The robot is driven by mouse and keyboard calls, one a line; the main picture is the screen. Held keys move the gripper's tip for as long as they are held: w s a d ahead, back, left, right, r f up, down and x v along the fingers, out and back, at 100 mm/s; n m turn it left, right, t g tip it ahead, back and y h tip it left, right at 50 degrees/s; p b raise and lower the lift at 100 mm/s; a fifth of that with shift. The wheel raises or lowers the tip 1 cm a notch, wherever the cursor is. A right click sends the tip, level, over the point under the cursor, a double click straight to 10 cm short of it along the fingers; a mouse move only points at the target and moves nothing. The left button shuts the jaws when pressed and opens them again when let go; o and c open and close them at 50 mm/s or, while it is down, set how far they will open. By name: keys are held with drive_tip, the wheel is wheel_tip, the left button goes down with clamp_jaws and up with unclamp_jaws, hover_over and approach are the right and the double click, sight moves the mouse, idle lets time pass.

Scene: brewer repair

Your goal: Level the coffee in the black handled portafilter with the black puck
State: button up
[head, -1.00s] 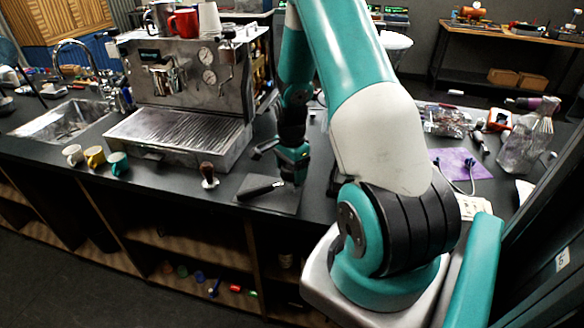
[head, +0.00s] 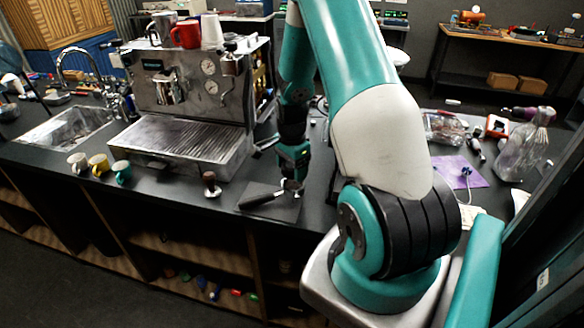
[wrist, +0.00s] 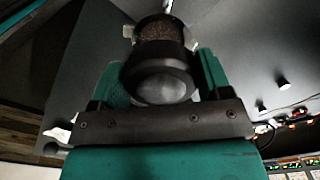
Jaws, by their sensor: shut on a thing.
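The black handled portafilter (head: 262,200) lies on a dark mat (head: 288,211) near the counter's front edge, handle to the left. In the wrist view its round basket holds brown coffee grounds (wrist: 160,29). My gripper (head: 292,184) points down at the basket end. In the wrist view my gripper (wrist: 163,82) is shut on the black puck (wrist: 158,62), which has a grey round face. The puck covers part of the basket in that view. I cannot tell whether it touches the coffee.
A tamper (head: 210,184) with a brown handle stands to the left of the mat. The espresso machine (head: 190,110) is behind it. Three cups, one of them teal (head: 121,171), stand in front of the machine. A purple cloth (head: 455,172) lies to the right.

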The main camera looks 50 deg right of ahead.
drive_tip(key=shift+r+p, duration=1.3)
drive_tip(key=shift+r, duration=0.65)
